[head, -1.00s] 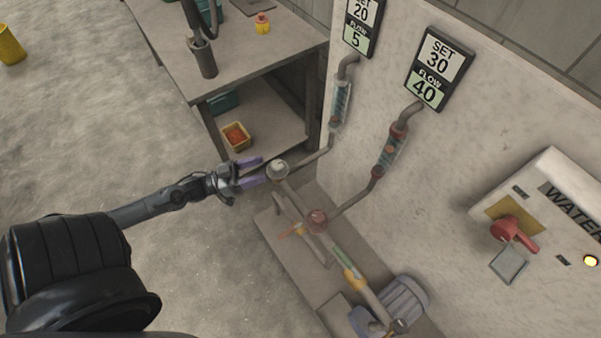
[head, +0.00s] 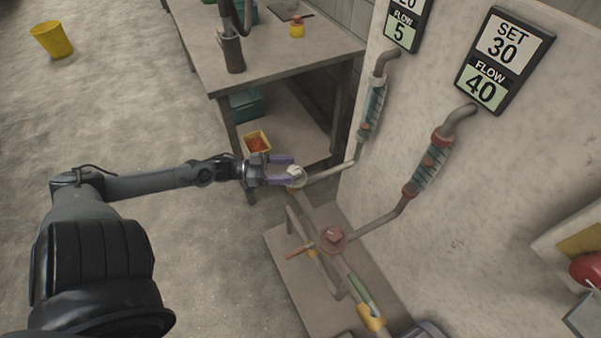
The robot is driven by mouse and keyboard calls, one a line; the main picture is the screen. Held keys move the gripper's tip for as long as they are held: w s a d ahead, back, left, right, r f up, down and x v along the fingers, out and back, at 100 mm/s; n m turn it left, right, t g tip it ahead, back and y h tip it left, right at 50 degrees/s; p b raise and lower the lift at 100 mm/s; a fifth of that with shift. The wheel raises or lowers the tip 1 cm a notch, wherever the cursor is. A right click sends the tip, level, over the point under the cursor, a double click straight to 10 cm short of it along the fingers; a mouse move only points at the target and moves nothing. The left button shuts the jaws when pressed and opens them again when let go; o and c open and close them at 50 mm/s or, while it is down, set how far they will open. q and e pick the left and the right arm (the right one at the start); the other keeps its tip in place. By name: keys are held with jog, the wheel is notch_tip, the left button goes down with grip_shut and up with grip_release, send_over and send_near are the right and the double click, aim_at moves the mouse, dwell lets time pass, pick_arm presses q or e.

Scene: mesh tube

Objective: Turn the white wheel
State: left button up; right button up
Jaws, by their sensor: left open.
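The white wheel (head: 296,175) sits on the pipework at the end of the left branch pipe, low in front of the wall. My left gripper (head: 280,171) is open, with its purple fingers pointing right at the white wheel. The fingertips reach the wheel's left edge in the picture; I cannot tell whether they touch it. A red wheel (head: 331,238) sits on the pipe nearer to me, to the right. The left display (head: 404,28) reads flow 5. The right display (head: 506,59) reads set 30, flow 40. My right gripper is not in view.
A workbench (head: 285,65) stands behind my left gripper, with a yellow bin (head: 257,143) on its lower shelf. Clear flow tubes (head: 427,168) run up the wall. An orange lever (head: 298,251) sticks out from the lower pipe. The floor at left is open.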

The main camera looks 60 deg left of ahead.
pick_arm(q)
jog(key=shift+b+x, duration=0.85)
jog(key=shift+x, duration=1.65)
